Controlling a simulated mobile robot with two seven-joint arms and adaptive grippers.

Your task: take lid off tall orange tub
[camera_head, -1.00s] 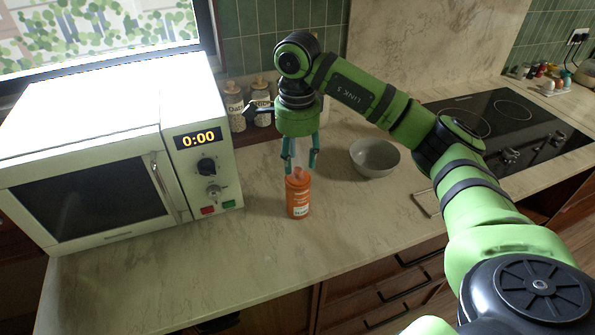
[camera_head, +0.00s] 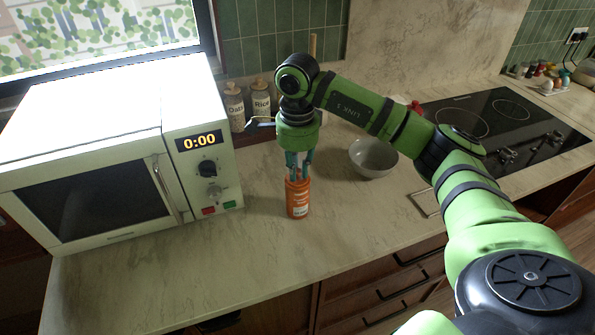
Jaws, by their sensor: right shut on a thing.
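The tall orange tub (camera_head: 298,203) stands upright on the counter, right of the microwave, with a pale label on its front. My right gripper (camera_head: 298,178) comes down over the tub from above. Its teal fingers are drawn together at the tub's top and are shut on the lid there. The fingers hide most of the lid, so I cannot tell whether it sits tight on the tub. My left gripper is not in view.
A white microwave (camera_head: 110,150) showing 0:00 stands at the left. A grey bowl (camera_head: 373,158) is right of the tub. Labelled jars (camera_head: 234,106) stand behind, and a black cooktop (camera_head: 500,125) is at the right. The counter in front of the tub is clear.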

